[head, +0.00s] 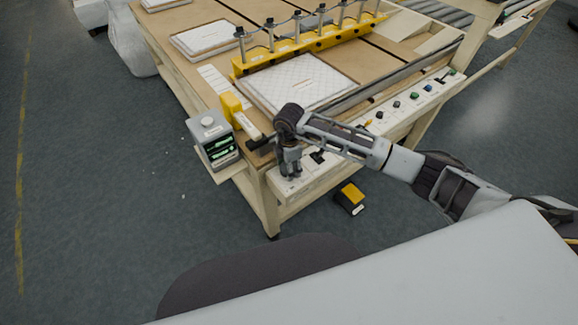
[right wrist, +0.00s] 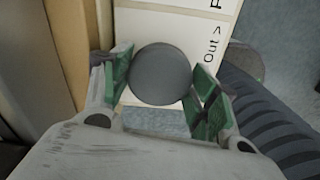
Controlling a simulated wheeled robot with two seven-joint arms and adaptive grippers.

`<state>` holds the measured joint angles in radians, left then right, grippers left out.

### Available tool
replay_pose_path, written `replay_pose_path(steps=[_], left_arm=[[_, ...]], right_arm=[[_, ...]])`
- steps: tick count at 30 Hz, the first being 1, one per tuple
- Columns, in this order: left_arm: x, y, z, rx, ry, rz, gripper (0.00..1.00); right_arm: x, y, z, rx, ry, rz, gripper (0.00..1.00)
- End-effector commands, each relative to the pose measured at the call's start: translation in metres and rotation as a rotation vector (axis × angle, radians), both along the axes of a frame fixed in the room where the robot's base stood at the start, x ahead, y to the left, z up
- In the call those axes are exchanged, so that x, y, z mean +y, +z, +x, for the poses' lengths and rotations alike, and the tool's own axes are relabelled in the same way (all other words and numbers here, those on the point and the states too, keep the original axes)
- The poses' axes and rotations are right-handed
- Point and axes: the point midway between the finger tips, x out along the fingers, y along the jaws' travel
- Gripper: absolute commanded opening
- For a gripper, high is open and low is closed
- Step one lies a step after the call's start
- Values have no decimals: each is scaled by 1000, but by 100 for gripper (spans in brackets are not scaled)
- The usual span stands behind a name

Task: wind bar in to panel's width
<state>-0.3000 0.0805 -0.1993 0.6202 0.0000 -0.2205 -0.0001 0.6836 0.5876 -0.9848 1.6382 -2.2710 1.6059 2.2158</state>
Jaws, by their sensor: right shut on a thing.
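The yellow bar (head: 318,42) with several upright metal posts spans the wooden table along the far edge of a white quilted panel (head: 296,84). My right gripper (head: 290,172) is over the near left end of the white control strip on the table's front. In the right wrist view my right gripper (right wrist: 158,88) is shut on a round grey knob (right wrist: 160,74), one finger on each side. The white label (right wrist: 185,24) beside the knob reads "Out >". The knob is hidden behind the gripper in the head view. My left gripper is not in view.
A box with a green display (head: 217,142) stands on a ledge at the table's left corner. A yellow block (head: 232,108) sits beside the panel. Buttons and levers line the control strip (head: 420,100). A yellow and black pedal (head: 350,197) is on the floor.

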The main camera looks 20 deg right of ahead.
Motion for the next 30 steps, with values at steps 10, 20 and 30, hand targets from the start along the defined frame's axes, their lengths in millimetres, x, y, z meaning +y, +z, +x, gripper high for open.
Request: replay_pose_path(steps=[10, 20, 30], left_arm=[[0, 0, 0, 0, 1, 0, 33], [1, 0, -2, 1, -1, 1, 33], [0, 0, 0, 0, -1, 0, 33]], right_arm=[[-1, 2, 2, -5, -1, 0, 69], [0, 1, 1, -2, 1, 0, 69], [-1, 23, 1, -3, 1, 0, 69]])
